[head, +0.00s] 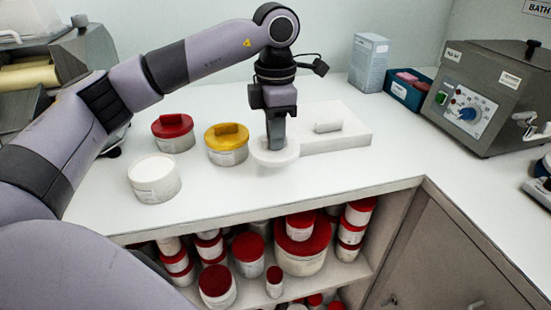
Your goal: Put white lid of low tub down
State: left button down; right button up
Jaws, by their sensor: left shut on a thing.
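My left gripper (276,146) points straight down over the counter and is shut on the white lid (262,156), a round pale disc. The lid is at or just above the countertop, beside the left edge of a white slab; I cannot tell whether it touches the counter. The gripper's fingers hide part of the lid. A low white tub (155,189) with a plain white top stands at the front left; I cannot tell whether that top is its contents. My right gripper is not in view.
A yellow-lidded tub (228,157) stands just left of the lid, and a red-lidded tub (175,146) farther left. The white slab (352,142) bears a white block (328,126). A grey bath (489,97) stands at right. The counter (330,178) in front is clear.

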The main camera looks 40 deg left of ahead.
pick_arm(q)
jog(key=shift+f, duration=2.8)
jog(key=shift+f, duration=0.1)
jog(key=c, duration=1.2)
grip_release()
